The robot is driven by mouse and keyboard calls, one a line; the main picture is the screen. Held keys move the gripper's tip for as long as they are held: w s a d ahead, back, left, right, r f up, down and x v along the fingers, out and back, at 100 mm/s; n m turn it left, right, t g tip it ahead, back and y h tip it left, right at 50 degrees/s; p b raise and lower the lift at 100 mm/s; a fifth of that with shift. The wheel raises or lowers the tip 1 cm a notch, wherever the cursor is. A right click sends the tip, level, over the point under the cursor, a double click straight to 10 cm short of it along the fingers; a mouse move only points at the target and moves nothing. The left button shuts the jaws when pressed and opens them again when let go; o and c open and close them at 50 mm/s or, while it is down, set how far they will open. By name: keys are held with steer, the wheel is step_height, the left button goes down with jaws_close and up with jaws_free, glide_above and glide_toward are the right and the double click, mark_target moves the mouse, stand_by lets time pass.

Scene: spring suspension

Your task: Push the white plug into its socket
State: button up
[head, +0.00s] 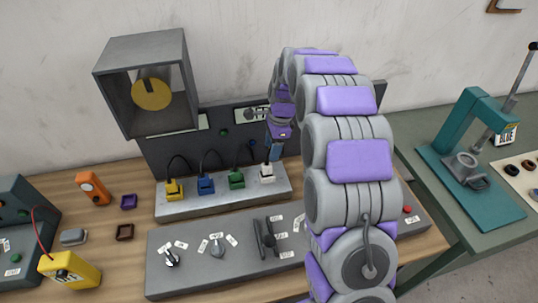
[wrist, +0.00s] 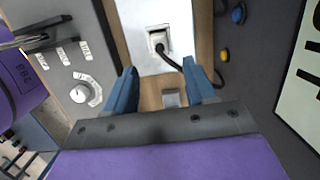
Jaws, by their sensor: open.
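The white plug (head: 267,172) stands at the right end of a light metal socket strip (head: 222,204), with a dark cable rising from it. In the wrist view the white plug (wrist: 157,38) lies ahead of the fingertips, its black cable curving right. Whether it is fully seated in its socket I cannot tell; the plug hides the socket. My gripper (head: 275,153) is just above and behind the plug in the head view. In the wrist view its two blue fingers (wrist: 160,68) are apart with nothing held between them.
Yellow (head: 173,190), blue (head: 205,185) and green (head: 236,180) plugs stand left of the white one. A grey panel with knobs (head: 217,249) lies in front. A dark upright panel (head: 165,155) stands behind. My arm covers the right of the bench.

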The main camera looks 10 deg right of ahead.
steer(key=s+a+r+n, duration=0.1)
steer(key=s+r+n, duration=0.35)
steer(key=s, duration=0.55)
steer(key=s+a+r+n, duration=0.1)
steer(key=s+r+n, duration=0.4)
steer(key=s, duration=0.4)
steer(key=s+n+g+h, duration=0.1)
steer(key=s+n, duration=0.7)
steer(key=s, duration=1.5)
steer(key=shift+f+g+h, duration=0.4)
steer(key=shift+f+h, duration=0.05)
steer(key=shift+h, duration=0.05)
steer(key=shift+s+n, duration=0.1)
steer(key=shift+n, duration=0.25)
